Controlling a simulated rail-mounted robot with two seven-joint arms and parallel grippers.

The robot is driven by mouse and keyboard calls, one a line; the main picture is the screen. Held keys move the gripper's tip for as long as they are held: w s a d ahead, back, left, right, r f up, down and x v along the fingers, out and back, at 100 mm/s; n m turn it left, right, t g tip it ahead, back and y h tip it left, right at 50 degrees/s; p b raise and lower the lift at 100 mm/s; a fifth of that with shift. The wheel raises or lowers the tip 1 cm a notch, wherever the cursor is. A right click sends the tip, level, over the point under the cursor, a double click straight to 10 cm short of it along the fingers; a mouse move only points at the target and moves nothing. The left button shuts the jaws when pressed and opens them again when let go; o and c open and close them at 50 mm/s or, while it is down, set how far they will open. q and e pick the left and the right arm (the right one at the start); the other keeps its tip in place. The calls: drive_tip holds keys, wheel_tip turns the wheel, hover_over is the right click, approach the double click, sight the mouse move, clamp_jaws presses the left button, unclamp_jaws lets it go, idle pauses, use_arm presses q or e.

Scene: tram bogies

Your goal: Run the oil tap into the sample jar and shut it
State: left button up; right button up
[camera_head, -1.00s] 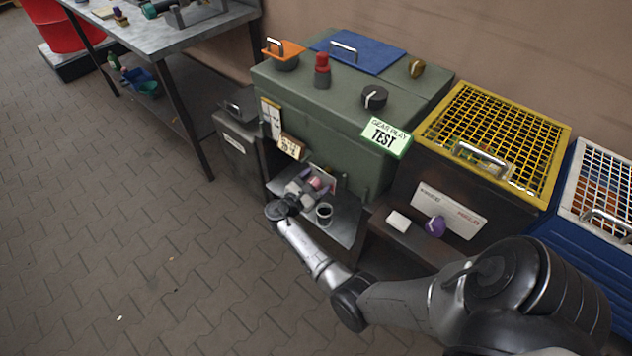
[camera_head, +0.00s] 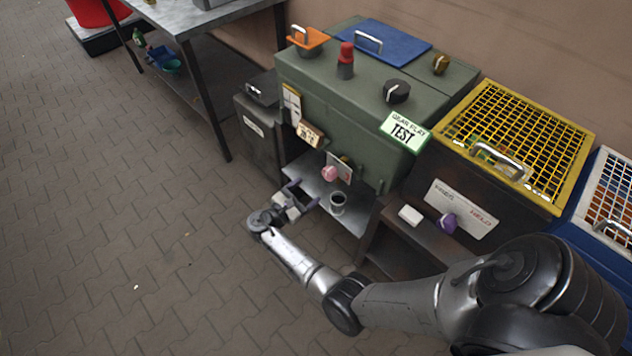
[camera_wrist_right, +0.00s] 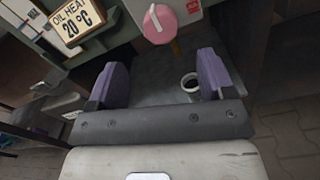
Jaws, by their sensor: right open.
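The oil tap has a round pink knob (camera_head: 329,173) on a pale plate low on the front of the green gear box (camera_head: 340,110). It also shows in the right wrist view (camera_wrist_right: 160,24), with a white mark on the knob and a brass-coloured spout below. The sample jar (camera_head: 338,203), a small dark-rimmed cup, stands upright on the grey shelf below and to the right of the knob; it also shows in the right wrist view (camera_wrist_right: 191,83). My right gripper (camera_head: 302,196) is open and empty, in front of the knob and apart from it. My left gripper is not in view.
An "OIL HEAT 20 °C" sign (camera_wrist_right: 77,22) hangs left of the tap. A yellow mesh crate (camera_head: 515,140), a white block (camera_head: 410,215) and a purple knob (camera_head: 447,223) are to the right. The floor in front is clear.

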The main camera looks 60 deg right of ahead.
drive_tip(key=shift+w+a, duration=0.2)
drive_tip(key=shift+a, duration=0.8)
